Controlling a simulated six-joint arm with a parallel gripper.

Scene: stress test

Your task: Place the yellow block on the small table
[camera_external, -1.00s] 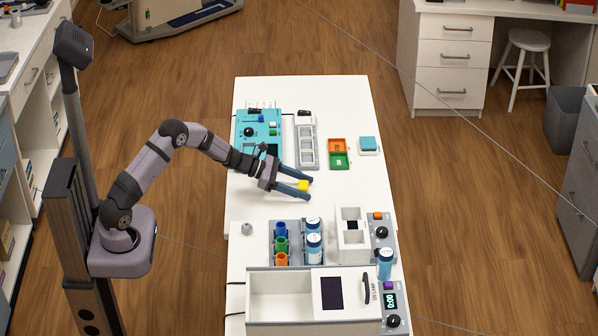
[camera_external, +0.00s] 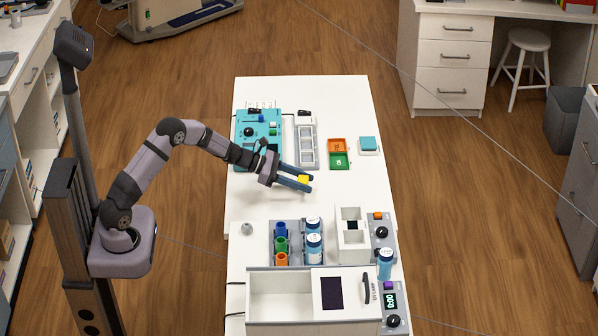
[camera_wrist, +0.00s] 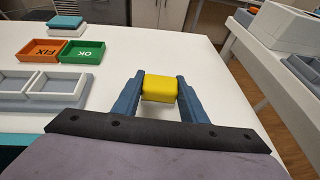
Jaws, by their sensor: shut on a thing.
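The yellow block (camera_external: 303,179) is between the blue fingertips of my gripper (camera_external: 302,182), over the middle of the long white table (camera_external: 345,190). In the wrist view, both fingers of my gripper (camera_wrist: 160,92) press against the sides of the yellow block (camera_wrist: 160,83). Whether the block touches the tabletop or hangs just above it is hard to tell. I cannot tell which surface is the small table; another white table (camera_wrist: 240,45) shows across a gap at the right of the wrist view.
Orange and green trays (camera_external: 338,155) and a teal block on a pad (camera_external: 368,144) lie beyond the gripper. A grey compartment tray (camera_external: 307,147) is nearby. Tube racks, bottles (camera_external: 314,247) and a white box (camera_external: 283,295) stand nearer. The tabletop right of the gripper is clear.

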